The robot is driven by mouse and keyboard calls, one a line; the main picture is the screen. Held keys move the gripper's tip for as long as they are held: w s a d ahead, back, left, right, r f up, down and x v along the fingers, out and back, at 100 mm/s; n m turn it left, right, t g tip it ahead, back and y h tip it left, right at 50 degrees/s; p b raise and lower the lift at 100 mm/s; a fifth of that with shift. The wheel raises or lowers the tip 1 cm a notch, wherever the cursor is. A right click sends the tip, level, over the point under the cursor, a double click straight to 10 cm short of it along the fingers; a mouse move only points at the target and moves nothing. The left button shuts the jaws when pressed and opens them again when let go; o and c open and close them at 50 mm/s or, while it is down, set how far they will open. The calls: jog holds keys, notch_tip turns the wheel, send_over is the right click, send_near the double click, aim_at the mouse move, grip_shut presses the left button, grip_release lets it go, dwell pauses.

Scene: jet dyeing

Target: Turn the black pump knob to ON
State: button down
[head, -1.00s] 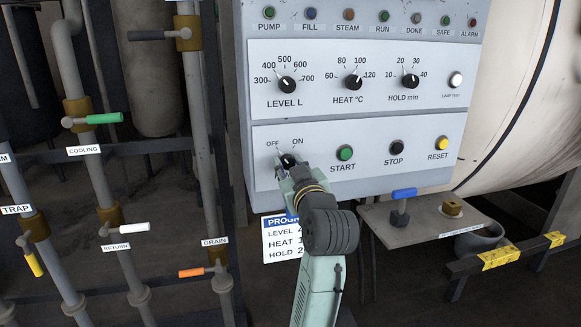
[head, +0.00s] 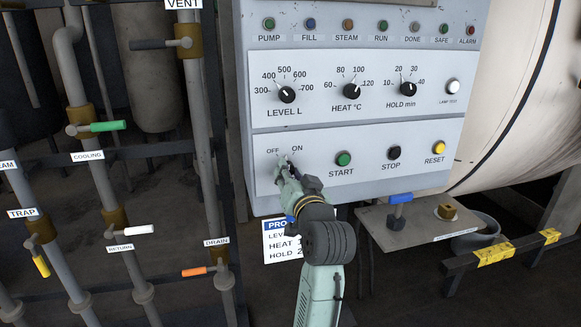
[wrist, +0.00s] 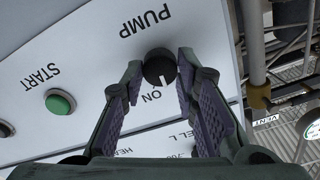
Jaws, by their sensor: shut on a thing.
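The black pump knob (wrist: 160,68) sits on the lower panel of the control box. In the wrist view, which is upside down, its white mark points to near the ON label (wrist: 152,95); the OFF label is hidden there. My gripper (wrist: 162,76) is shut on the knob, with a finger on either side. In the head view my gripper (head: 284,164) is at the panel's left end, just below the OFF and ON labels (head: 285,150). It covers most of the knob there.
The green START button (head: 344,159), black STOP button (head: 394,153) and yellow RESET button (head: 439,147) are to the right. Three dials, including LEVEL (head: 287,95), are above. Pipes with valve handles (head: 108,126) stand at left. A small shelf (head: 420,222) is below right.

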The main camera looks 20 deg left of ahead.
jog(key=m+p, duration=0.3)
jog(key=m, duration=0.2)
jog(key=shift+m, duration=0.4)
dwell(0.4)
jog(key=c, duration=1.2)
grip_release()
jog(key=shift+c, duration=0.2)
jog(key=v, duration=0.7)
jog(key=shift+s+d, duration=0.15)
jog(key=shift+s, duration=0.05)
